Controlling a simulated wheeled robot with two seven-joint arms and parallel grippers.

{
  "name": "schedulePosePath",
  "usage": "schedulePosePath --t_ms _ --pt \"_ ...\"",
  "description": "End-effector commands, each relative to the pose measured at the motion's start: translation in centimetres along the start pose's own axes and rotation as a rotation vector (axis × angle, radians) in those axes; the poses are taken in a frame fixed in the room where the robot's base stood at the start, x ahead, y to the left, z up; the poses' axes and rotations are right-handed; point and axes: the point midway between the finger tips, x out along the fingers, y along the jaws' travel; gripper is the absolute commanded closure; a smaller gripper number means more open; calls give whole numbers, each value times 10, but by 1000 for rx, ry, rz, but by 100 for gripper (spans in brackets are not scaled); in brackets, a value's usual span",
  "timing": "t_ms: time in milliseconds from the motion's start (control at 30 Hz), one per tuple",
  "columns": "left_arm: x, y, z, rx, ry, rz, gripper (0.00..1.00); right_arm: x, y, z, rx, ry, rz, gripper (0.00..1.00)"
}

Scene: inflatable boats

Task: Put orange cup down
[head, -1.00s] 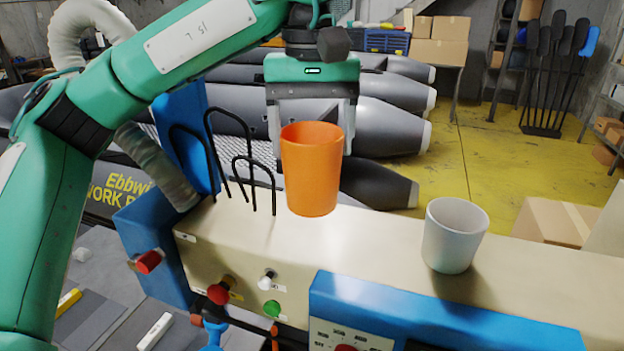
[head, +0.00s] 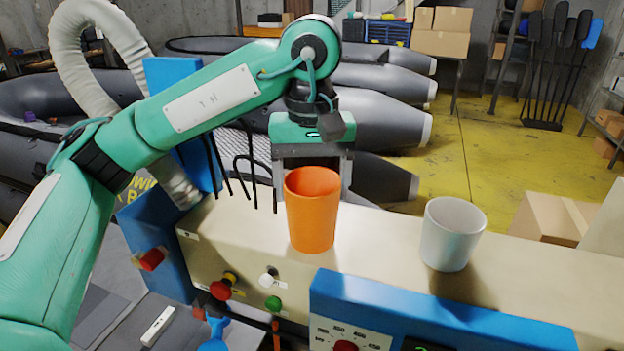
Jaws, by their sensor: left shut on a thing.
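The orange cup (head: 311,212) is upright at the middle of the head view, at the beige top of the machine (head: 385,235). I cannot tell whether its base touches that top. My left gripper (head: 313,178) comes down behind the cup and is shut on it. The cup hides the fingertips. My right gripper is not in view.
A white cup (head: 452,235) stands upright on the machine top to the right. Black wire hoops (head: 250,175) stand just left of the orange cup. A blue panel (head: 430,315), a red knob (head: 220,290) and a green button (head: 273,303) are in front. Grey inflatable boats (head: 385,120) lie behind.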

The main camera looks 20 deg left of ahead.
Motion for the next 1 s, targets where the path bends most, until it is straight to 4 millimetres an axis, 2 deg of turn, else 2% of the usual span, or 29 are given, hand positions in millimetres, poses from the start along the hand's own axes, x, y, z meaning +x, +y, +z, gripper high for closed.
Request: schedulePosePath --t_ms 233,267,367,800,1000 --pt "5 0 0 0 0 0 58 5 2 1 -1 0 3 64" --pt "4 0 0 0 0 0 23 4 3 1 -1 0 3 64" --pt "3 0 0 0 0 0 4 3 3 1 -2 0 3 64" --pt "-3 0 0 0 2 0 3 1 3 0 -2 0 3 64" --pt "-24 0 0 0 5 1 3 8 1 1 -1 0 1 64"
